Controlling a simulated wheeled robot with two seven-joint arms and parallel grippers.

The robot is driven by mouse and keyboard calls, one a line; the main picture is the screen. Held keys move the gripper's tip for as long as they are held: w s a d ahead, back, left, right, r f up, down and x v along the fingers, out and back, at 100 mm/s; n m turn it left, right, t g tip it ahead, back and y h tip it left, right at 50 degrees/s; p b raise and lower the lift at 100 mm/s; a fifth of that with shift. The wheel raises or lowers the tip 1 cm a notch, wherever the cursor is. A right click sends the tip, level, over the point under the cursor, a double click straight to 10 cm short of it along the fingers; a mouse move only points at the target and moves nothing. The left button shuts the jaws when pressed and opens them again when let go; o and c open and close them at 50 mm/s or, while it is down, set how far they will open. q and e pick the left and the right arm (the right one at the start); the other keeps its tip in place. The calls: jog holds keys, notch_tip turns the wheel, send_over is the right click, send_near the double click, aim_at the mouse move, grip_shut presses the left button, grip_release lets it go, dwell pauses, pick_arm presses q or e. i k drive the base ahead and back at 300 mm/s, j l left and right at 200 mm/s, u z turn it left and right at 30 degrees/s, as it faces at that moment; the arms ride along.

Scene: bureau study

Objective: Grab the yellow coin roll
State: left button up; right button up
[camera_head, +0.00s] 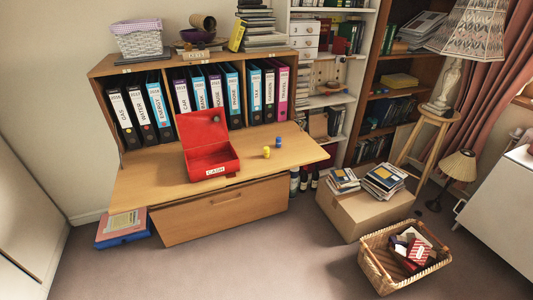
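A small yellow coin roll (267,153) stands on the fold-down desk surface (160,184), to the right of the red cash box. A blue roll (278,142) stands just behind it and to its right, a little apart. The red cash box (222,159) is on the desk with its lid raised. Its label reads CASH, and the part of its inside that shows looks empty. Neither of my grippers shows in the head view.
Several ring binders (196,90) stand in the bureau behind the desk surface. A cardboard box (345,212) with stacks of books and a wicker basket (381,279) stand on the floor at right. The front floor is clear.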

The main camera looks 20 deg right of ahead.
aim_at(265, 149)
jog(key=i+j+z, duration=0.15)
jog(key=j+z, duration=0.3)
jog(key=i+j+z, duration=0.1)
jog(key=j+z, duration=0.15)
jog(key=z, duration=0.15)
jog(key=j+z, duration=0.45)
jog(key=i, duration=0.05)
